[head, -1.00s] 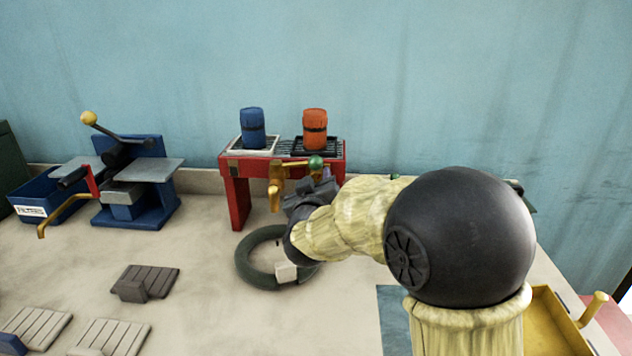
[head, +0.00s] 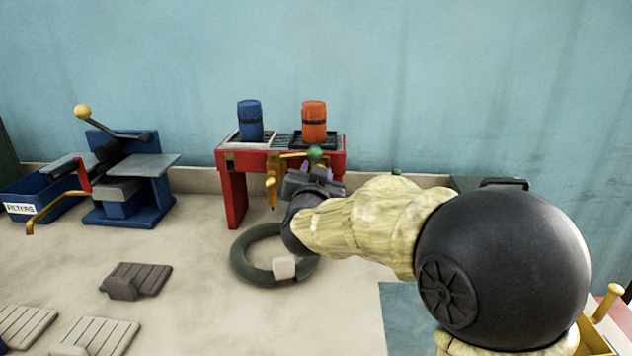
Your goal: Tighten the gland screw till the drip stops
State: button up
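A red stand (head: 234,196) holds a blue drum (head: 250,121) and an orange drum (head: 314,122) on its top. A brass tap (head: 271,188) hangs at its front, its spout pointing down, with a green ball (head: 315,153) above. A small dark tip shows at the spout's lower end; I cannot tell whether it is a drip. My gripper (head: 308,180) is at the tap, just right of the spout. Small purple bits show beside it. The gland screw is not clearly visible; my gripper hides that area. Its fingertips are too small and covered to tell whether they touch or hold anything.
A dark green ring (head: 240,266) with a pale block (head: 284,267) lies on the bench below the tap. A blue lever press (head: 130,205) and a blue bin labelled FILTERS (head: 40,207) stand left. Grey ribbed pads (head: 140,279) lie front left. A yellow tray is lower right.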

jog(key=shift+f+m+b, duration=0.1)
jog(key=shift+m+b, duration=0.75)
jog(key=shift+m, duration=0.75)
jog(key=o, duration=1)
jog(key=shift+r, duration=0.2)
